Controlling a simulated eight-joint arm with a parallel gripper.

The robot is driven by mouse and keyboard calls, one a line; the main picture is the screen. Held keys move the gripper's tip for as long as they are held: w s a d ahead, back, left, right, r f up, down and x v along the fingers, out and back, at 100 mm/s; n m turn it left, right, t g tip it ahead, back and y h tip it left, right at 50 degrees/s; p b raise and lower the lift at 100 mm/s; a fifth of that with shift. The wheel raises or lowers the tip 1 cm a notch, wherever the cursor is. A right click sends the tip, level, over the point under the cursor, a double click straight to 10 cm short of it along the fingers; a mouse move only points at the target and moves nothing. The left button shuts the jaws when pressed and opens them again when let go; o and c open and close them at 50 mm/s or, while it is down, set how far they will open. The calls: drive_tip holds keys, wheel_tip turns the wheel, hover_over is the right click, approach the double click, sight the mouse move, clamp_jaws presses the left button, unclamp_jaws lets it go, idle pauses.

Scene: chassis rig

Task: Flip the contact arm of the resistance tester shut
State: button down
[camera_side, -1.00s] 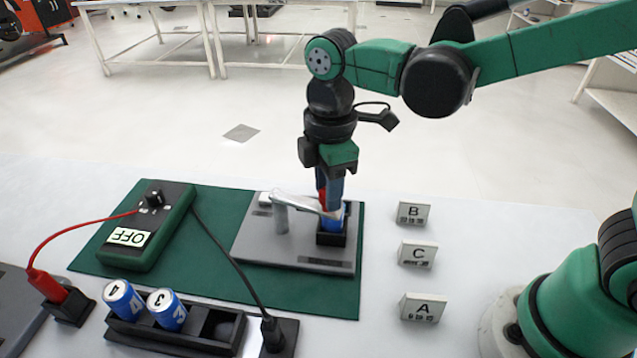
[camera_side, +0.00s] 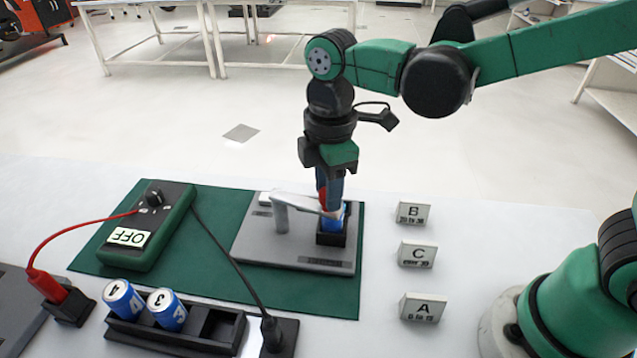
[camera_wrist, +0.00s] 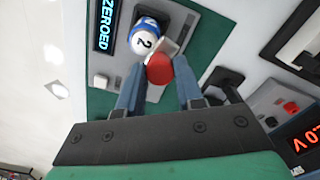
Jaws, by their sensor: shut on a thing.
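The resistance tester (camera_side: 290,253) is a grey plate on the green mat, with a pale metal contact arm (camera_side: 303,203) reaching right from a short post. A blue cell (camera_side: 331,223) stands in the black cradle (camera_side: 331,239) under the arm's free end. It shows "2" on its white end in the wrist view (camera_wrist: 144,42). My gripper (camera_side: 328,207) points down over the cradle. In the wrist view its two fingers (camera_wrist: 158,85) flank the arm's red tip (camera_wrist: 159,68), and it is shut on that tip. The fingers partly hide the cell and arm end in the side view.
A green meter marked OFF (camera_side: 137,235) lies left on the mat. A black rack (camera_side: 185,335) with two blue cells and leads stands in front. Cards B (camera_side: 413,213), C (camera_side: 417,254) and A (camera_side: 422,307) stand on the right. A ZEROED display (camera_wrist: 105,25) shows in the wrist view.

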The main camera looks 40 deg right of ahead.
drive_tip(key=shift+d, duration=0.1)
drive_tip(key=shift+w+d+n, duration=0.35)
drive_tip(key=shift+n, duration=0.4)
drive_tip(key=shift+w+d+n, duration=0.3)
drive_tip(key=shift+d+n, duration=0.05)
drive_tip(key=shift+n, duration=0.4)
drive_tip(key=c, duration=0.5)
unclamp_jaws()
drive_tip(key=shift+c, duration=0.2)
drive_tip(key=shift+r, duration=0.1)
drive_tip(key=shift+r, duration=2.75)
